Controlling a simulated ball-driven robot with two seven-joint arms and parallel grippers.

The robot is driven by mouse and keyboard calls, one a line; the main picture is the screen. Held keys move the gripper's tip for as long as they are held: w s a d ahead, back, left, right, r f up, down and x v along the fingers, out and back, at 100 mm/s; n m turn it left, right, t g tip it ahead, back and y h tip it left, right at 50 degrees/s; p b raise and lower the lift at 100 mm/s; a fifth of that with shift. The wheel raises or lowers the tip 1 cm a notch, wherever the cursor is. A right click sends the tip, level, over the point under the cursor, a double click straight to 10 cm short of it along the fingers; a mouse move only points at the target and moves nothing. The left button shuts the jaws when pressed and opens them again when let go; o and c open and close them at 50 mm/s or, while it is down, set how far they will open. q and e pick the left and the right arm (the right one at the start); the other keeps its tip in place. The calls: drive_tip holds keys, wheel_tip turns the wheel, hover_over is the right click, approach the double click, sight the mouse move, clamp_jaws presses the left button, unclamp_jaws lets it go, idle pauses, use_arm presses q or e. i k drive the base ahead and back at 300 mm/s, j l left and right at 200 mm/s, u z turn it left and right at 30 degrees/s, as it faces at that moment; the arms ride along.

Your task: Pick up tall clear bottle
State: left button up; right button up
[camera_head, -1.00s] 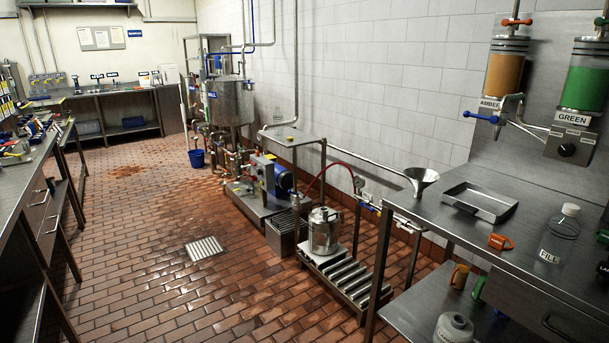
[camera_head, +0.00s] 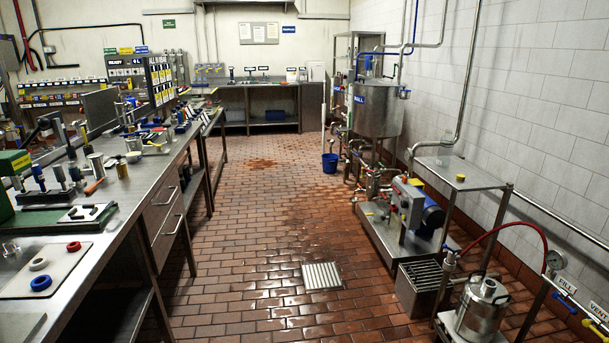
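A clear upright container that looks like a tall clear bottle (camera_head: 446,148) stands on the steel stand (camera_head: 475,182) by the right wall. It is small and faint against the tiles, so its details are hard to tell. Neither of my grippers is in view.
A workbench (camera_head: 110,228) crowded with tools runs along the left. A pump skid (camera_head: 405,215), a steel tank (camera_head: 375,108) and a lidded steel vessel (camera_head: 482,305) stand on the right. A blue bucket (camera_head: 329,163) is farther back. The tiled floor (camera_head: 250,235) between is open, with a drain grate (camera_head: 322,276).

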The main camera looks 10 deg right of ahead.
sight(447, 143)
drive_tip(key=i+u, duration=0.1)
drive_tip(key=i, duration=2.15)
drive_tip(key=i+z, duration=0.25)
drive_tip(key=i, duration=0.2)
drive_tip(key=i+j+z, duration=0.1)
drive_tip(key=i+z, duration=0.2)
drive_tip(key=i+j+z, duration=0.25)
drive_tip(key=i, duration=0.3)
